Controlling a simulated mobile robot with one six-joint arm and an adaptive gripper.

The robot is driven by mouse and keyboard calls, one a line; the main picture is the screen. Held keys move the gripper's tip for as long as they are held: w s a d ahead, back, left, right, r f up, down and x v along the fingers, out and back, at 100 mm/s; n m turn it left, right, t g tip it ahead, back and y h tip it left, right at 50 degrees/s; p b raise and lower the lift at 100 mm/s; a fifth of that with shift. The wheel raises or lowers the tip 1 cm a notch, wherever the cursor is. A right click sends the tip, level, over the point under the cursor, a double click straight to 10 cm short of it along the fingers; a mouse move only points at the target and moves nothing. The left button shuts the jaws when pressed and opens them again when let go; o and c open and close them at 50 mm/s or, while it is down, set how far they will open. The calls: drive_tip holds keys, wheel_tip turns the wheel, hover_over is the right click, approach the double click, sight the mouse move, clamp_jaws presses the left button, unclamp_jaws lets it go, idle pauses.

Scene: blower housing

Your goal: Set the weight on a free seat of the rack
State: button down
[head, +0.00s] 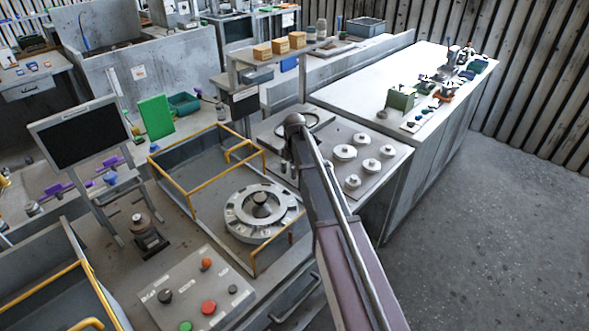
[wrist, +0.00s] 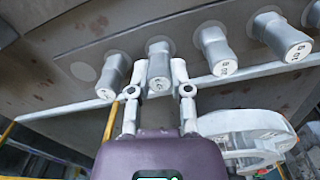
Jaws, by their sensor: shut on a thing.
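My gripper (wrist: 157,78) is shut on a metal weight (wrist: 159,60) in the wrist view, with one finger on each side of it. The held weight is in front of the grey rack plate (wrist: 50,98); I cannot tell whether it touches the plate. In the wrist view other waisted metal weights stand in a row, one left of the held weight (wrist: 115,74) and several to the right (wrist: 216,50). A bare round seat (wrist: 83,71) shows at the far left. In the head view my arm partly covers the rack (head: 393,172), and the held weight cannot be made out.
A slotted round metal wheel (head: 262,212) with a knob in its middle sits left of my arm, by yellow rails (head: 170,178). A button panel (head: 197,290) is in front. A long white bench (head: 375,75) stands behind the rack. Floor at right is clear.

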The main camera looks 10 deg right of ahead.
drive_tip(key=shift+c, duration=2.4)
unclamp_jaws()
drive_tip(key=shift+r, duration=0.2)
drive_tip(key=shift+r+p, duration=1.05)
drive_tip(key=shift+p, duration=0.2)
drive_tip(key=shift+r+p, duration=2.55)
